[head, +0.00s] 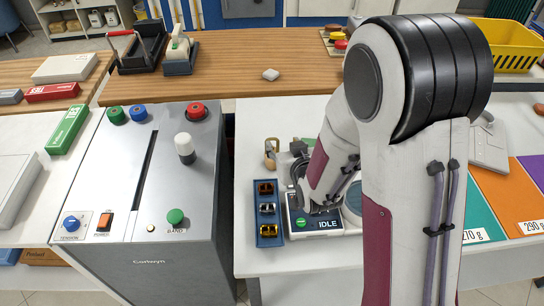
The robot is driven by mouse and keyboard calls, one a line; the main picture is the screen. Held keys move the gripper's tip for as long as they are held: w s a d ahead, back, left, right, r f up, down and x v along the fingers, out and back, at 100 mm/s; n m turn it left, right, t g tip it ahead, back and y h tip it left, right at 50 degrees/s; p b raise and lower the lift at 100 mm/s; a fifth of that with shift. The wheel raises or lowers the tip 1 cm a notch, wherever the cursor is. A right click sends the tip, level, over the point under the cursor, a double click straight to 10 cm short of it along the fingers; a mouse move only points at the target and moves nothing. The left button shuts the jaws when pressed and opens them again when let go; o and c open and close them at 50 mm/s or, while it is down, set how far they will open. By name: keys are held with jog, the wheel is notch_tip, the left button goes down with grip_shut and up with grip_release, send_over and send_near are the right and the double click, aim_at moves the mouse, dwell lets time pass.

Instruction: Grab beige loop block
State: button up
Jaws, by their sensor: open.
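The beige loop block (271,153) stands on the white table, left of my arm and behind the blue tray. It is small in the head view and its loop shape is only roughly visible. Dark parts of my gripper (298,172) show beside my pale wrist, to the right of and nearer than the block. The gripper is open and apart from the block. My arm hides much of it, and the fingertips are hard to make out.
A blue tray (269,236) with several metallic pieces lies in front of the block. A grey machine (183,251) with buttons stands left. A green-brown item (309,143) is near my arm. Table behind the block is clear.

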aim_at(270, 164)
jog(key=shift+w+a+f+t, duration=0.25)
jog(key=shift+a+f, duration=0.1)
jog(key=shift+f, duration=0.4)
jog(key=shift+w+a+f+t, duration=0.1)
jog(key=shift+a+f+t, duration=0.2)
jog(key=shift+f, duration=0.4)
jog(key=shift+x, duration=1.3)
jog(key=shift+a+x, duration=0.15)
jog(key=shift+x, duration=1.15)
jog(key=shift+a+x, duration=0.1)
jog(key=shift+x, duration=1.2)
jog(key=shift+s, duration=0.1)
grip_shut()
jog(key=shift+r, duration=0.1)
